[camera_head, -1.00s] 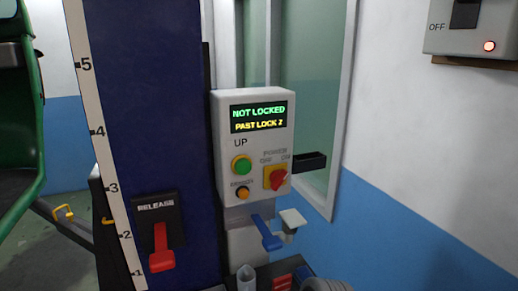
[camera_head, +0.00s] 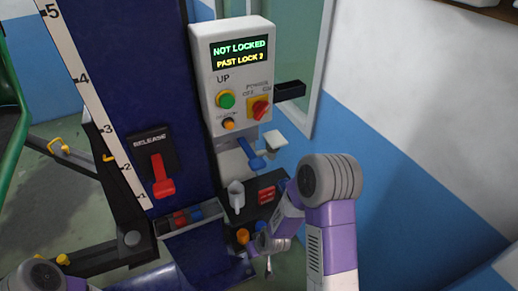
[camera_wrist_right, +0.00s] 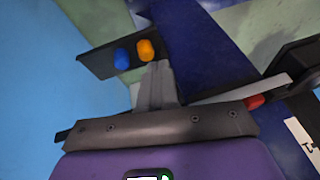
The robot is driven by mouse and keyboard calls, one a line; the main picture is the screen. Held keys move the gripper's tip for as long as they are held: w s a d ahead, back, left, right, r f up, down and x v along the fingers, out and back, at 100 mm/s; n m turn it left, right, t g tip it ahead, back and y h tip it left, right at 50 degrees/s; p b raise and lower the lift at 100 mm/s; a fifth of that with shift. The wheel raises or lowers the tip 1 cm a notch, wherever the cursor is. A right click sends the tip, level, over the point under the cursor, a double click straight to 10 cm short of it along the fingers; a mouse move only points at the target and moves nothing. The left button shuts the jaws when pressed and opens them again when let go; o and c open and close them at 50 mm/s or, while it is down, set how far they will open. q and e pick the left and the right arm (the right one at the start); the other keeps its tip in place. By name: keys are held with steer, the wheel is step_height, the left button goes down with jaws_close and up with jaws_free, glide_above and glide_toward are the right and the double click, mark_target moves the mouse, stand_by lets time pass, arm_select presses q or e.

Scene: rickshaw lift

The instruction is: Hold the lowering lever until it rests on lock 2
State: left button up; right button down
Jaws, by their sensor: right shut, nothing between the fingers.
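A white control box (camera_head: 236,80) on the blue column has a display (camera_head: 239,51) reading "NOT LOCKED" and "PAST LOCK 2". A blue-handled lever (camera_head: 252,155) sticks out below the box; I see no label on it. A red lever (camera_head: 161,178) hangs down on a black plate marked "RELEASE" (camera_head: 151,146). My right gripper (camera_head: 268,266) is low, below and apart from the blue lever. In the right wrist view its fingers (camera_wrist_right: 155,82) are together and empty. My left gripper is out of view.
A dark tray (camera_head: 262,210) with a grey cup (camera_head: 236,196) and red items sits under the blue lever. A small tray (camera_head: 194,218) with coloured pieces is on the column's front. Blue and orange pieces (camera_wrist_right: 135,54) lie near my right fingers in the wrist view.

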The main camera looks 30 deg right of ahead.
steer(key=w+d+r+t+p, duration=0.1)
steer(key=r+p, duration=0.4)
steer(key=r, duration=0.7)
steer(key=w+d+r+t+h+p, duration=0.1)
steer(key=w+d+r+p, duration=0.3)
steer(key=r, duration=0.8)
steer(key=w+d+r+n+t+p, duration=0.1)
steer(key=w+d+r+t+p, duration=0.2)
steer(key=r, duration=0.8)
steer(key=d+p, duration=0.1)
steer(key=p, duration=0.1)
steer(key=shift+w+r+h+p, duration=0.25)
steer(key=shift+r+h+p, duration=0.05)
steer(key=shift+r+p, duration=0.1)
steer(key=shift+f, duration=0.1)
steer(key=b, duration=0.5)
glide_toward(255, 164)
steer(key=w+r+x, duration=0.1)
steer(key=x, duration=0.4)
steer(key=shift+s+f, duration=0.2)
steer(key=shift+f, duration=0.6)
